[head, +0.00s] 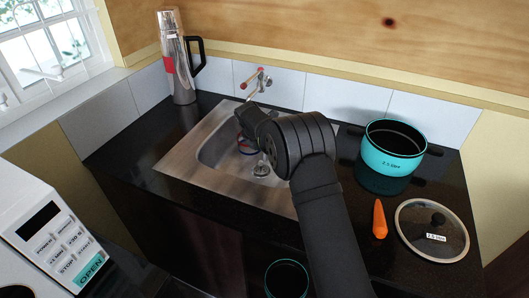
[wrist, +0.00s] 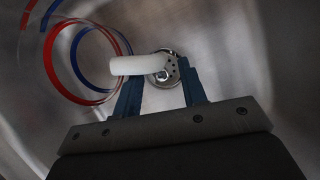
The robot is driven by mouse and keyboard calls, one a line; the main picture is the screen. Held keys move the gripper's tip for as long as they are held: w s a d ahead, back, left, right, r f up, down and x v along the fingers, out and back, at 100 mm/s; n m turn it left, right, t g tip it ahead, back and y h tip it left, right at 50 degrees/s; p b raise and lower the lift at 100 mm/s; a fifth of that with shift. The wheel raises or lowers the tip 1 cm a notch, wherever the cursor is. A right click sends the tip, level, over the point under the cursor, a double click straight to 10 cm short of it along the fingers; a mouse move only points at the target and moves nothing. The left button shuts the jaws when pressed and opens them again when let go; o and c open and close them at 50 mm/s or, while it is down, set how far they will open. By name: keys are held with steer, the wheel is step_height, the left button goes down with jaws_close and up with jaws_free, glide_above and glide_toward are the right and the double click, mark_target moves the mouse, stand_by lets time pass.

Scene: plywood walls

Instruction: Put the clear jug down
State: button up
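The clear jug shows in the wrist view as red and blue rings (wrist: 68,88) with a white handle (wrist: 132,66). Its transparent body is hard to make out against the metal. In the head view its red and blue bands (head: 246,147) show inside the sink, partly behind my arm. My gripper (wrist: 162,72) reaches into the sink. Its two blue fingers are apart, with the sink drain visible in the gap. The white handle lies across the left fingertip, and I see no finger clamped on it. In the head view my arm hides the fingertips.
The steel sink (head: 184,164) is set in a black counter. A red-banded flask (head: 174,70) stands at the back left, beside the tap (head: 258,82). A teal pot (head: 392,150), a carrot (head: 379,219) and a glass lid (head: 415,215) are on the right.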

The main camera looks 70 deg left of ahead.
steer(key=v, duration=0.8)
steer(key=shift+r, duration=0.35)
steer(key=shift+s, duration=0.1)
steer(key=x, duration=1.2)
steer(key=shift+d+f, duration=0.1)
steer(key=shift+f, duration=0.15)
steer(key=shift+r, duration=0.2)
steer(key=shift+r, duration=0.1)
steer(key=v, duration=0.7)
steer(key=shift+r, duration=0.15)
steer(key=shift+s+r, duration=0.1)
